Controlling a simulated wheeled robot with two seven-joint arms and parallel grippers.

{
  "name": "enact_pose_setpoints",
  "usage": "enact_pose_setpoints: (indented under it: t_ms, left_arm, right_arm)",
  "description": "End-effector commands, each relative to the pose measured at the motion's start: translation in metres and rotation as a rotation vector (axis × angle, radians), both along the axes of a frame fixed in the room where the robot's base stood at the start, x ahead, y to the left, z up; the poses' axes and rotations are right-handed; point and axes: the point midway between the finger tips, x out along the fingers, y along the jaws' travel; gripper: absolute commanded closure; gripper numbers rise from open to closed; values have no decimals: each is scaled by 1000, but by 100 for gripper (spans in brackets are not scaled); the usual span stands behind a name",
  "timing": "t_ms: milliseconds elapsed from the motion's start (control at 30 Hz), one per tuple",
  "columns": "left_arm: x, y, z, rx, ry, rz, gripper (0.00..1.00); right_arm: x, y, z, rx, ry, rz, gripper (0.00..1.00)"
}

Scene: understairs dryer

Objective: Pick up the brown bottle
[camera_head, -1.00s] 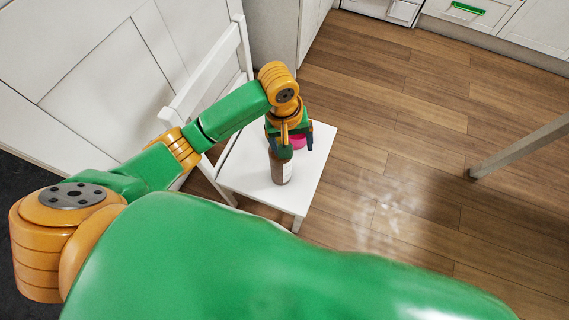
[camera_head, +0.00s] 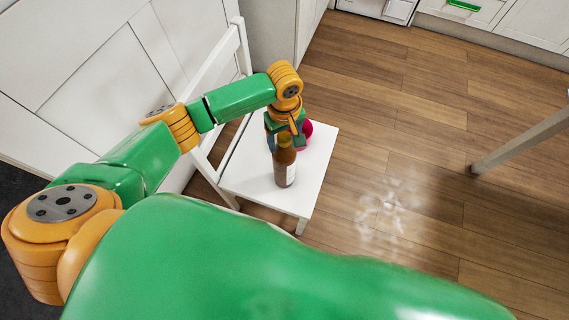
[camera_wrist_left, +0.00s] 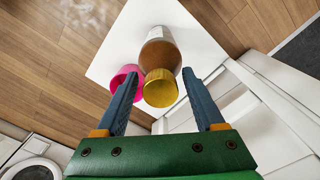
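The brown bottle (camera_head: 284,168) stands upright on the seat of a white chair (camera_head: 246,178). It has a pale label, and its yellow cap (camera_wrist_left: 160,87) shows in the left wrist view. A pink round object (camera_wrist_left: 125,80) is beside the bottle, partly hidden behind my gripper in the head view. My left gripper (camera_head: 285,141) is at the top of the bottle. In the left wrist view its blue fingers (camera_wrist_left: 160,95) are apart, with the cap between their tips and the pink object by one finger. My right gripper is not in view.
The chair's slatted back (camera_head: 215,90) rises left of the seat, near white panels (camera_head: 90,70). A grey leg (camera_head: 520,145) stands at the right. Open wooden floor (camera_head: 420,110) lies between, with white cabinets at the back.

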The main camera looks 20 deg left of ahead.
Motion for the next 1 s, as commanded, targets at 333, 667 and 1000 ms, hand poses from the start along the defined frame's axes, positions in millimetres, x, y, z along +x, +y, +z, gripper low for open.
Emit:
enact_pose_setpoints:
  t_ms: [333,667,1000]
  left_arm:
    - [0,0,0,0,0,0,100]
    - [0,0,0,0,0,0,100]
    - [0,0,0,1,-1,0,100]
  right_arm:
    - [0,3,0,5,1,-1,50]
    - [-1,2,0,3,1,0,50]
    - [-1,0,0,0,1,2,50]
